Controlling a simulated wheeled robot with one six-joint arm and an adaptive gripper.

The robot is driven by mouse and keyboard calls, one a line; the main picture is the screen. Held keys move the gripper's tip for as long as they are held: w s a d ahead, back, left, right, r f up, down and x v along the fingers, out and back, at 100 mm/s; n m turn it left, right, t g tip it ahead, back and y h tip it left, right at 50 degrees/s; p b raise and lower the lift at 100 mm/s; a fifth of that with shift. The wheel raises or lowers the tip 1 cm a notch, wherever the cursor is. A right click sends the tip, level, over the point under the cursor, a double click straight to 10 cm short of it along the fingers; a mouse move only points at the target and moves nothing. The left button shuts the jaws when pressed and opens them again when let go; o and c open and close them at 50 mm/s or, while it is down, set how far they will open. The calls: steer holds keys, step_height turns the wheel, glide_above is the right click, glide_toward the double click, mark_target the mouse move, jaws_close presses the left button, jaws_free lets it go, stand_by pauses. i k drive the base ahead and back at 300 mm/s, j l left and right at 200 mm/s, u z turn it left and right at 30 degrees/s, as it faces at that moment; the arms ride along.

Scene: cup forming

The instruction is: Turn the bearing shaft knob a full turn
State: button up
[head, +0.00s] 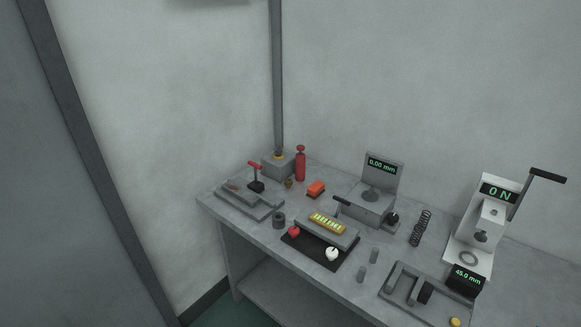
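A grey block-shaped fixture (364,208) stands on the bench, with an upright display panel (381,168) reading 0.00 mm. A dark round disc (371,195) lies on its top. A black round knob (392,218) sits at its right front side, and a short black handle (341,200) sticks out at its left. The picture is too small to tell for sure which of these is the bearing shaft knob. My gripper is not in view.
The grey bench (216,203) is crowded. A dark mat (297,239) holds a yellow level, a red knob and a white knob. A spring (420,228) stands right of the fixture. A lever press (483,222) reading 0 N and a red bottle (300,163) are also there.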

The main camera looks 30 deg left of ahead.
mark_target(278, 150)
steer(key=u, duration=0.4)
steer(key=j+u, duration=0.1)
steer(key=u, duration=0.3)
steer(key=k+j+u, duration=0.1)
steer(key=u, duration=0.3)
steer(key=j+u, duration=0.1)
steer(key=u, duration=0.3)
